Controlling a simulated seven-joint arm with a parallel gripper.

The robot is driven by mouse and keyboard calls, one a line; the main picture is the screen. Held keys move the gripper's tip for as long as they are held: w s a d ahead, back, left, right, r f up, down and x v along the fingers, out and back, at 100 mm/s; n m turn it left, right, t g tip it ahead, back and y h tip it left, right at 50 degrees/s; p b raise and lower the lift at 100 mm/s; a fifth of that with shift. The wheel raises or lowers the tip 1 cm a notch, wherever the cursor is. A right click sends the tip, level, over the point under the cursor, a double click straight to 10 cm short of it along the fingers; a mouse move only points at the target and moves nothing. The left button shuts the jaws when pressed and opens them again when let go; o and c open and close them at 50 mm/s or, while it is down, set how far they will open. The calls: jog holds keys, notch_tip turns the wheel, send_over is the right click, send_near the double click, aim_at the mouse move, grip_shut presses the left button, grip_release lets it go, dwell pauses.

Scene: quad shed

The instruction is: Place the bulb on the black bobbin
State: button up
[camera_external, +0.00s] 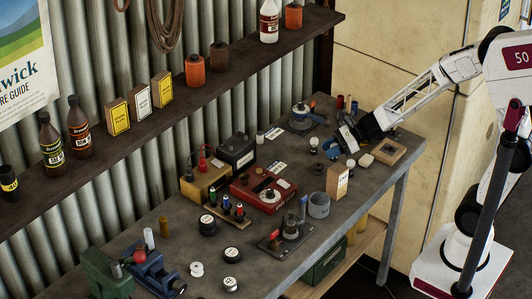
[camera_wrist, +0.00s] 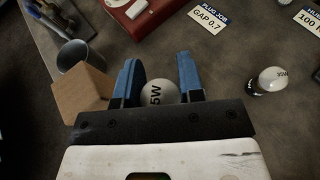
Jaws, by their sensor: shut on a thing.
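My gripper (camera_wrist: 160,72) has its two blue fingers closed around a white bulb marked 5W (camera_wrist: 158,93). Only the round end of this bulb shows between the fingers. In the camera_external view my gripper (camera_external: 344,143) is over the right part of the bench, and I cannot clearly pick out the held bulb there. I cannot tell which is the black bobbin.
Another white bulb (camera_wrist: 272,79) with a dark base is right of the fingers in the wrist view. A cardboard box (camera_wrist: 82,94) and a grey cup (camera_wrist: 80,58) are close on the left. A red case (camera_external: 262,190) stands mid-bench. A shelf (camera_external: 225,60) runs above the bench.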

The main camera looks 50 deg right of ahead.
jog(key=shift+w+a+f, duration=0.1)
jog(key=shift+w+a, duration=0.15)
jog(key=shift+w, duration=0.6)
jog(key=shift+w+a+f, duration=0.1)
jog(key=shift+w+a, duration=0.15)
jog(key=shift+w, duration=0.65)
jog(key=shift+w+a+f, duration=0.1)
jog(key=shift+w+a, duration=0.15)
jog(key=shift+w, duration=0.6)
jog(key=shift+f, duration=1.7)
jog(key=shift+f, duration=0.1)
jog(key=o, duration=0.9)
jog(key=shift+s+d+r, duration=0.3)
jog(key=shift+d+r, duration=0.1)
jog(key=shift+d, duration=0.1)
jog(key=shift+v, duration=5.35)
